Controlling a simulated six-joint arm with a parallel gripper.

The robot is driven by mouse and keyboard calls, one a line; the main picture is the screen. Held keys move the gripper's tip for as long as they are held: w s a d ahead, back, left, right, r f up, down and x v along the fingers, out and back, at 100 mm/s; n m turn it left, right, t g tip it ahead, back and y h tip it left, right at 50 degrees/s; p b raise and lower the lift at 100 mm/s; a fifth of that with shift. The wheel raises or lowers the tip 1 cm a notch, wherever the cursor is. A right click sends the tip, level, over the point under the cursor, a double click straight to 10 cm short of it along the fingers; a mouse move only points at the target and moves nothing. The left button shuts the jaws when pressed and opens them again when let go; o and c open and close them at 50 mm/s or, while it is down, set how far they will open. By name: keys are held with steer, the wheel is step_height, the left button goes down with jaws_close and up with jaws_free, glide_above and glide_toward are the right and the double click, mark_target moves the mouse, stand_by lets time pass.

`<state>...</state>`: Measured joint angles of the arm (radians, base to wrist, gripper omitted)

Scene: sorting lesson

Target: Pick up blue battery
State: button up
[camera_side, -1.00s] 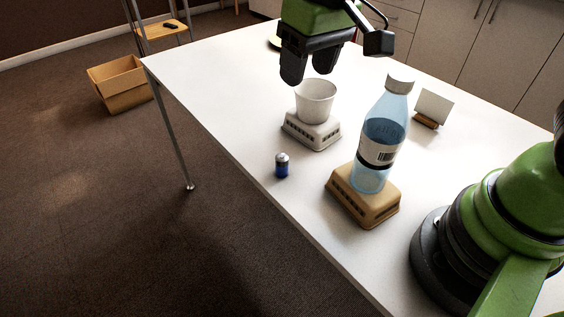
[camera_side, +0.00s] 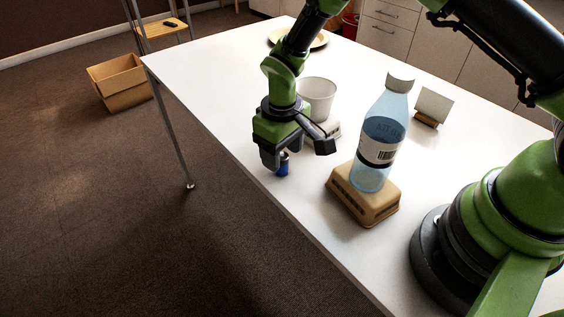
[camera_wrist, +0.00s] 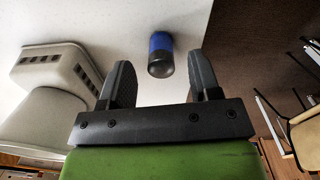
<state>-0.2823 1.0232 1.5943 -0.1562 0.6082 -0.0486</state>
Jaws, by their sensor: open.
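The blue battery (camera_side: 283,168) stands upright on the white table near its left edge, partly hidden by my gripper in the side view. My gripper (camera_side: 275,160) is low over the table, right at the battery. In the wrist view the battery (camera_wrist: 160,55) shows its blue body and dark grey end, lying just beyond and between the two fingertips of my gripper (camera_wrist: 162,72). The fingers are open, with a gap on both sides of the battery. They do not appear to touch it.
A white cup (camera_side: 317,97) stands on a pale stand (camera_side: 330,128) close behind my gripper. A water bottle (camera_side: 380,140) stands on a tan stand (camera_side: 362,200) to the right. A card in a wooden holder (camera_side: 432,106) is behind it. The table edge is close on the left.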

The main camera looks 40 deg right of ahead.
steer(key=shift+f, duration=1.35)
steer(key=c, duration=1)
